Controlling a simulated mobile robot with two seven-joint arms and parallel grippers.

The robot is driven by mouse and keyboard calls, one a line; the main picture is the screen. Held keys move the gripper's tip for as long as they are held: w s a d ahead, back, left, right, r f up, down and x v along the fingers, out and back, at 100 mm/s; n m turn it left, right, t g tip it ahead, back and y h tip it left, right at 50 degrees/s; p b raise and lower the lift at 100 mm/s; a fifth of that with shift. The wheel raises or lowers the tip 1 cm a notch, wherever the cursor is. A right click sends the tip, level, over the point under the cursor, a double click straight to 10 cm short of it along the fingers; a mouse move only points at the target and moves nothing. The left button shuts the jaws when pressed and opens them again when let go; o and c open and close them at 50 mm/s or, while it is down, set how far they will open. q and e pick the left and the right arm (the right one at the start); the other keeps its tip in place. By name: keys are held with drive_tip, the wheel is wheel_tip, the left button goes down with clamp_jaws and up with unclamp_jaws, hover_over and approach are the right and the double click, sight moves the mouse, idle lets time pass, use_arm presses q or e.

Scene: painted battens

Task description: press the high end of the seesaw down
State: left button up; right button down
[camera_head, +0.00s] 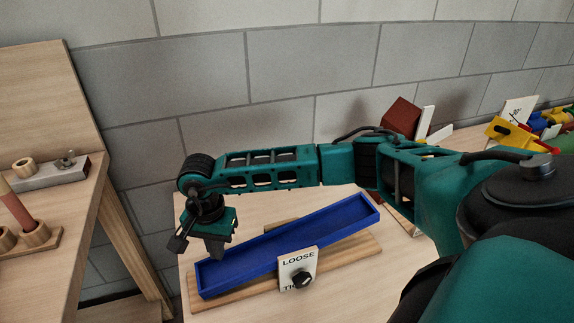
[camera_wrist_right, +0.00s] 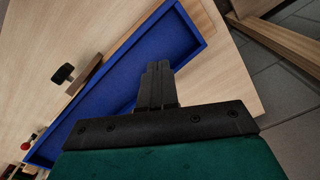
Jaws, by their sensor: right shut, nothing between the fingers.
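The seesaw is a long blue tray (camera_head: 255,256) with raised rims, on a wooden base (camera_head: 345,256). In the head view it tilts: its left end is low, near the base, and its right end is high. My right gripper (camera_head: 214,250) is shut and empty, pointing down at the low left end. I cannot tell whether its tips touch the tray floor. In the right wrist view the shut fingers (camera_wrist_right: 158,72) stand over the blue tray (camera_wrist_right: 122,82) near one end. My left gripper is not in view.
A white plate (camera_head: 297,262) marked "LOOSE" with a black knob (camera_head: 302,279) is at the tray's front side. A side table at left holds a grey block (camera_head: 45,177) and wooden rings. Coloured blocks (camera_head: 505,130) stand at the back right. The table's front right is clear.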

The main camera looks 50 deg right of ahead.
use_arm(q)
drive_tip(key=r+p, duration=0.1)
drive_tip(key=p, duration=0.1)
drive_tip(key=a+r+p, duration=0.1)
drive_tip(key=p, duration=0.1)
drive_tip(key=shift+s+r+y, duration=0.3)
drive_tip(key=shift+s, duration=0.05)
use_arm(e)
wheel_tip(320, 180, up, 6)
drive_tip(key=shift+r, duration=0.25)
idle(0.4)
